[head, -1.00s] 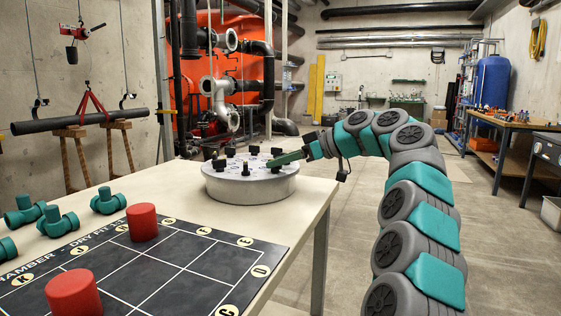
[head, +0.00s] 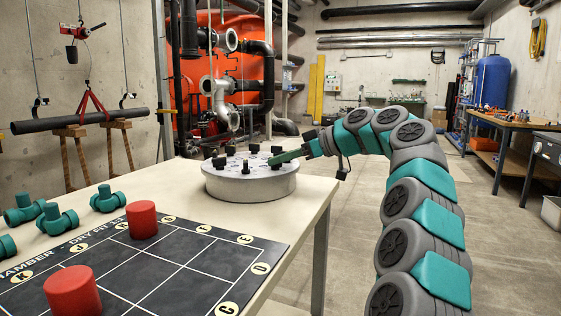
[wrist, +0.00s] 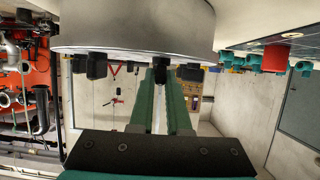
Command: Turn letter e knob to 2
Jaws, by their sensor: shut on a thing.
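A round grey knob panel (head: 250,185) stands on the table, with several black knobs around its pale top. My gripper (head: 278,158) reaches over the right side of the panel. In the wrist view, my gripper (wrist: 160,82) has its two green fingers close together, with a black knob (wrist: 162,73) at their tips. The fingers are shut on this knob. Another black knob (head: 246,169) stands at the panel's front edge. The letters and numbers on the panel are too small to read, so I cannot tell which knob is e or its setting.
A dark mat (head: 200,268) with a lettered grid lies on the near table. Two red cylinders (head: 142,220) stand on it. Several green pipe fittings (head: 107,199) lie at the left. The table's right edge (head: 325,200) is close to my arm.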

